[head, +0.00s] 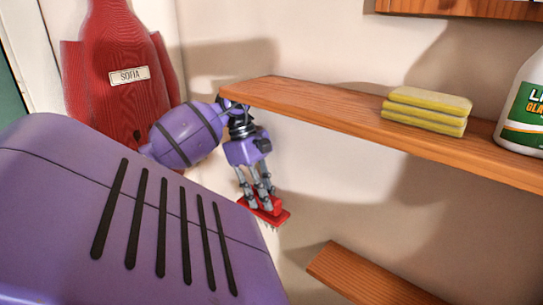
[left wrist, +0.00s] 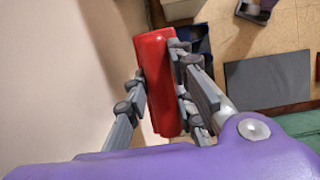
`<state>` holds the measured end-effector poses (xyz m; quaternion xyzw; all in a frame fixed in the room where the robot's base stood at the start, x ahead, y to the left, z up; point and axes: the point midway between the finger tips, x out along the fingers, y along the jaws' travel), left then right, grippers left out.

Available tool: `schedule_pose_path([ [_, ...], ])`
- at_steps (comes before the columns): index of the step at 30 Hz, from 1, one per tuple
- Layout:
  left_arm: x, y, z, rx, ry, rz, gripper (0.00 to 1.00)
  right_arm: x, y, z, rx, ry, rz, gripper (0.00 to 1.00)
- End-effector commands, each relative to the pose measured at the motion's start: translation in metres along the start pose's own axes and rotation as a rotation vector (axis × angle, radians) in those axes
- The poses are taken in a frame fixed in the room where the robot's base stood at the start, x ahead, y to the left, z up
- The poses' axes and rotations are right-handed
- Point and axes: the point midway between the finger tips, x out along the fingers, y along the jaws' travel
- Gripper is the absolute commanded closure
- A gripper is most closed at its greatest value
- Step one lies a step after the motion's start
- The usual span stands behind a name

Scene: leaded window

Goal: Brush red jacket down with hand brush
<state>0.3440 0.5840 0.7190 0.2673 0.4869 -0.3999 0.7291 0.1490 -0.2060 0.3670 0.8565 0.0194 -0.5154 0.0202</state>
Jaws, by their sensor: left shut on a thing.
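The red jacket (head: 110,75) hangs on the wall at the upper left of the head view, with a name tag reading SOFIA (head: 129,75). My purple arm hides part of its lower right. My left gripper (head: 261,199) is right of and below the jacket, apart from it, under the wooden shelf. It is shut on the red hand brush (head: 272,211), whose pale bristles point down. In the left wrist view, the red back of the brush (left wrist: 156,80) sits between the two fingers. My right gripper is not in view.
A wooden shelf (head: 300,103) juts out just above my left gripper. It bears stacked yellow sponges (head: 428,108) and a white bottle with a green label (head: 525,110). A lower wooden shelf (head: 360,280) is at the bottom right. Bare wall lies between the shelves.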

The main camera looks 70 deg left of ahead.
Motion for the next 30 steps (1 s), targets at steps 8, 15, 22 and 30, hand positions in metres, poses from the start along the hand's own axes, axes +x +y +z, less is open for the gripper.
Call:
schedule_pose_path([
  [8,-0.0008,0.0000,-0.0019,0.000,0.000,0.000,1.00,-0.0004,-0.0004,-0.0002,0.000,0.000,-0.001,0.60],
  [15,-0.0008,0.0000,-0.0017,0.000,0.000,0.000,0.98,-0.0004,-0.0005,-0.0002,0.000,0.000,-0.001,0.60],
  [22,-0.0008,0.0000,-0.0015,0.000,0.000,0.000,0.98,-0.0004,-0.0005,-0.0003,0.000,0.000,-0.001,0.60],
  [30,-0.0008,-0.0001,-0.0016,0.000,0.000,0.000,0.98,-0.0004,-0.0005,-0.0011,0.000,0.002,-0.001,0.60],
])
